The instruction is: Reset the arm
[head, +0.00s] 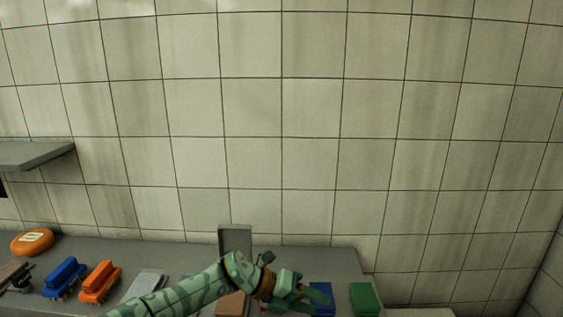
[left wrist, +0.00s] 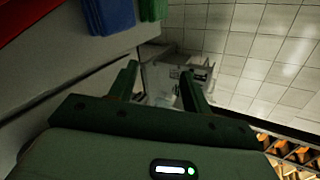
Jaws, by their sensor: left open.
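My left arm comes in low in the head view, in pale green with darker bands. My left gripper (head: 305,296) is at its end, in front of the blue block at the counter's right part. In the left wrist view the two dark green fingers of the left gripper (left wrist: 160,82) stand well apart with nothing between them. Beyond them is a pale grey box-like unit (left wrist: 165,75) lower down. My right gripper shows in neither view.
The grey counter (head: 185,257) holds an orange cheese wheel (head: 32,241), a blue brush (head: 65,277), an orange brush (head: 100,281), a blue block (head: 322,291) and a green block (head: 365,298). A grey upright plate (head: 235,239) stands behind my arm. A shelf (head: 35,155) juts out left.

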